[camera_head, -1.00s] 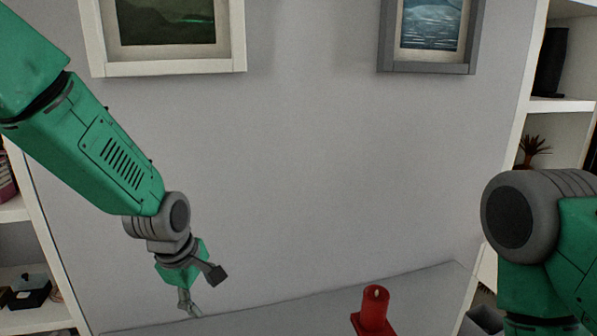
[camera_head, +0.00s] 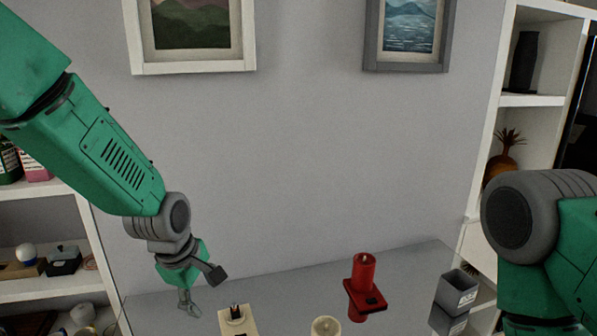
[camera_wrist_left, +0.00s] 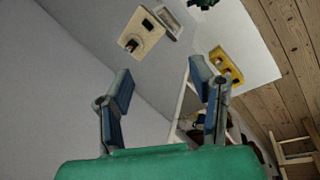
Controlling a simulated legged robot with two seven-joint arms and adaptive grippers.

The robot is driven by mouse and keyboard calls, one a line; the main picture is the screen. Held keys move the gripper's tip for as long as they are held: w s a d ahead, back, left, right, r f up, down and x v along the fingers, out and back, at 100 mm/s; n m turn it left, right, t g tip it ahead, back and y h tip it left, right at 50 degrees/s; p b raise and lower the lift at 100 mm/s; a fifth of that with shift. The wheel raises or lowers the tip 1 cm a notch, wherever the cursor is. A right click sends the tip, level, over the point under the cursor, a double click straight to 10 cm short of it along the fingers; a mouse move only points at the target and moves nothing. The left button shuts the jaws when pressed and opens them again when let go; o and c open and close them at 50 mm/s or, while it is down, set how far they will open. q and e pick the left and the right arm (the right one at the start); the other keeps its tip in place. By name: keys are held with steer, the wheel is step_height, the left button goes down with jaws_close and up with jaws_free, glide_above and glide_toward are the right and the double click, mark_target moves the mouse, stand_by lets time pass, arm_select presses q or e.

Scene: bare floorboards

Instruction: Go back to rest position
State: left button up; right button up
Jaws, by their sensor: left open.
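My left gripper (camera_head: 188,302) hangs at the end of the green left arm, low on the left in the head view, in front of the wall and near the left side of the table. In the left wrist view its two blue-grey fingers (camera_wrist_left: 162,84) are spread apart with nothing between them. My right arm shows only as a grey joint and green links at the right edge. The right gripper is outside both views.
A grey table (camera_head: 285,290) stands against the wall. On it are a red candle on a red holder (camera_head: 364,275), a beige block (camera_head: 238,322), a pale candle (camera_head: 326,326) and a grey box (camera_head: 455,293). Shelves (camera_head: 50,210) stand left, and others (camera_head: 540,110) right.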

arm_select(q)
steer(key=s+a+f+m+b, duration=0.25)
steer(key=s+f, duration=0.25)
steer(key=f, duration=0.3)
steer(key=s+a+f+m+g+b, duration=0.1)
steer(key=s+f+m+b, duration=0.15)
steer(key=s+f, duration=0.45)
steer(key=s+a+f+m+b, duration=0.2)
steer(key=s+f+b, duration=0.1)
steer(key=f, duration=0.7)
steer(key=s+a+f+m+b, duration=0.2)
steer(key=s+f+m, duration=0.2)
steer(key=s, duration=0.5)
steer(key=s+a+f+m+g+y+b, duration=0.1)
steer(key=s+a+f+m+b, duration=0.1)
steer(key=s+f, duration=0.6)
steer(key=shift+s+a+m+b, duration=0.25)
steer(key=shift+s+m+b, duration=0.5)
steer(key=shift+m, duration=0.35)
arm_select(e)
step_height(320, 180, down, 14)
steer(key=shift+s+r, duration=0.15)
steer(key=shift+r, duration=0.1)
